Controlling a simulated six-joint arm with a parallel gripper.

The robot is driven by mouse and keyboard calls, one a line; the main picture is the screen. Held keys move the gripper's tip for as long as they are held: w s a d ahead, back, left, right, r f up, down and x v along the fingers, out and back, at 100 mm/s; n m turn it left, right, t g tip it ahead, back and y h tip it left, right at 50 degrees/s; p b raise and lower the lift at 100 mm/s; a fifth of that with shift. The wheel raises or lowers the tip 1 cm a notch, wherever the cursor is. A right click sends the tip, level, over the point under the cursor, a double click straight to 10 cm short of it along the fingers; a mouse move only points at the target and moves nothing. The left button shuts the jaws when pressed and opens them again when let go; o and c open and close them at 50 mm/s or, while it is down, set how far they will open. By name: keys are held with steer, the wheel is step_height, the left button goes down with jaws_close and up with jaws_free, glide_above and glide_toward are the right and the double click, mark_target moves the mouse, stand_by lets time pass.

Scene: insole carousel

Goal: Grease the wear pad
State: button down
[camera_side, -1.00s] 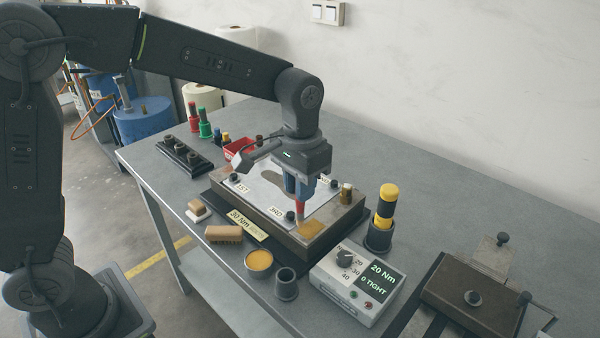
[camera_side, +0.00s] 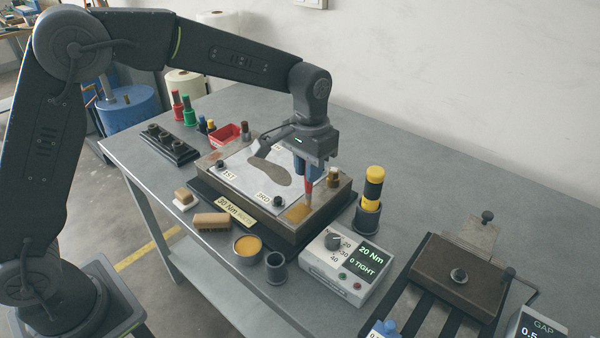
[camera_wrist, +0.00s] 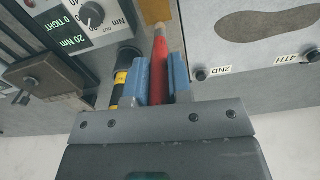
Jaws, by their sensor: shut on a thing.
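My gripper (camera_side: 309,180) is shut on a red-handled brush (camera_wrist: 158,62), which points down between the blue fingers. The brush also shows in the side view (camera_side: 309,190). Its tip is at the amber wear pad (camera_side: 297,213) on the front corner of the fixture block (camera_side: 270,229); I cannot tell whether it touches. The pad shows partly at the top of the wrist view (camera_wrist: 155,9). An open pot of amber grease (camera_side: 247,246) stands in front of the block.
A torque box reading 20 Nm, 0 TIGHT (camera_side: 347,268) stands right of the block. A yellow-and-black tool (camera_side: 373,187) stands in a holder behind it. An empty dark cup (camera_side: 276,269) and a wooden-backed brush (camera_side: 211,221) are in front. Bare bench lies at the back right.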

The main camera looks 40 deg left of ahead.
steer(key=shift+s, duration=3.15)
step_height(320, 180, up, 8)
